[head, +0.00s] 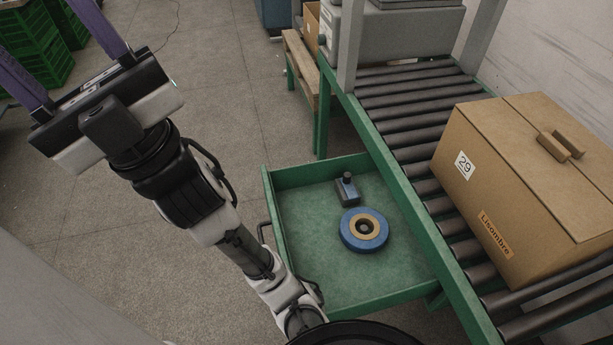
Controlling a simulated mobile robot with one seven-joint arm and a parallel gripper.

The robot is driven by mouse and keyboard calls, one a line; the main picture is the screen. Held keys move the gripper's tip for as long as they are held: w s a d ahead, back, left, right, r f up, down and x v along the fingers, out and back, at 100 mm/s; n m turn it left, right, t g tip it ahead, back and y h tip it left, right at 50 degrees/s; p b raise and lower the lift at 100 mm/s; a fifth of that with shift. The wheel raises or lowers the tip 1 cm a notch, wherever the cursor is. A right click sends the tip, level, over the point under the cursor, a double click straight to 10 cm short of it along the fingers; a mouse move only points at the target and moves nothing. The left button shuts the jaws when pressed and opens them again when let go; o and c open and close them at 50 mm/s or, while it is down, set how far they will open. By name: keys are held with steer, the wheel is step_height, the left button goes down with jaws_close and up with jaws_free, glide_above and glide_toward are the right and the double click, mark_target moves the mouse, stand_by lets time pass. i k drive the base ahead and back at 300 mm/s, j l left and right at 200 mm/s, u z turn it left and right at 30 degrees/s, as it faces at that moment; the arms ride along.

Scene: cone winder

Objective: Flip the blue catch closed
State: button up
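I cannot make out a part that is clearly the blue catch. Two blue things lie in the green tray (300,297): a small dark blue block with a black knob (347,190), and a blue ring with a tan centre (364,230). I cannot tell whether either bears the catch. My gripper (48,50) is at the upper left, over the floor and well away from the tray. Its two purple fingers are spread wide with nothing seen between them. Their tips run out of the picture.
A green-framed roller conveyor (412,97) runs along the right, carrying a large cardboard box (515,185). A grey machine (405,35) stands at its far end. Green crates (35,45) are stacked at the upper left. The floor (225,70) between is clear.

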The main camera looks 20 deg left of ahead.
mark_target(350, 190)
steer(key=u, duration=0.35)
steer(key=i+l+u, duration=0.1)
steer(key=l+u, duration=0.2)
steer(key=u, duration=0.15)
steer(key=l+u, duration=0.45)
steer(key=i+j, duration=0.05)
steer(key=j, duration=0.05)
